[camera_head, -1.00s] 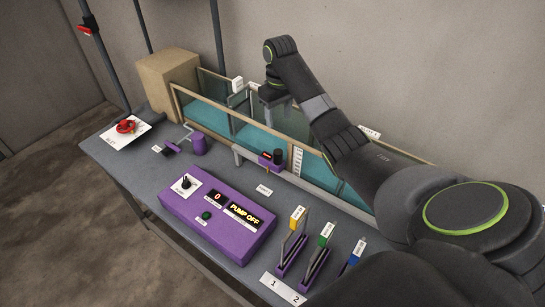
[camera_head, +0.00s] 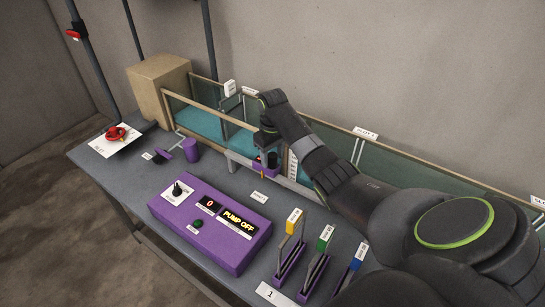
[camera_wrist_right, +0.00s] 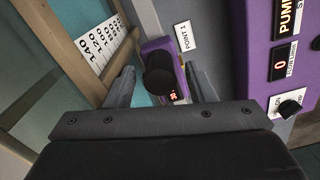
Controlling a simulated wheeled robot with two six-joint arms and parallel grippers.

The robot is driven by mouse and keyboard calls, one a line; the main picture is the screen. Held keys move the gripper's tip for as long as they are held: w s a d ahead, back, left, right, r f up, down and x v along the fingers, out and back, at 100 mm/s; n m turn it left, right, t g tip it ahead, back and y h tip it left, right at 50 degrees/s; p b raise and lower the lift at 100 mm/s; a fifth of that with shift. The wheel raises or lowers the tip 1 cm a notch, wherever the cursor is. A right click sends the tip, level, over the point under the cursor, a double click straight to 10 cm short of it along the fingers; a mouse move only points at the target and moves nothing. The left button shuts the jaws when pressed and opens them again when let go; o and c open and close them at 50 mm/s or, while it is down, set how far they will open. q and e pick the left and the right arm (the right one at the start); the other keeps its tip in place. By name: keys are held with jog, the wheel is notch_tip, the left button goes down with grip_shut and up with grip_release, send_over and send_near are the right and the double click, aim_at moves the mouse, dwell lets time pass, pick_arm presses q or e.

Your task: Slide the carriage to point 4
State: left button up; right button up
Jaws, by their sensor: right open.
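The carriage (camera_head: 262,168) is a small purple block with a black knob and a red readout. It sits on the rail along the front of the glass-sided tank (camera_head: 238,139). A "POINT 1" label (camera_wrist_right: 183,37) lies beside it in the right wrist view. My right gripper (camera_head: 267,150) is over the carriage, partly hiding it in the head view. In the right wrist view, the open fingers (camera_wrist_right: 160,80) stand on either side of the black knob (camera_wrist_right: 158,74), with gaps visible. I cannot make out a point 4 label. My left gripper is out of view.
A purple control box (camera_head: 205,222) reading "0" and "PUMP OFF" stands in front. Several tagged levers (camera_head: 319,262) stand to its right. A cardboard box (camera_head: 160,87) is at the tank's left end. My right arm covers part of the tank's right side.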

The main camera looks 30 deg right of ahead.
jog(key=shift+f, duration=0.75)
grip_shut()
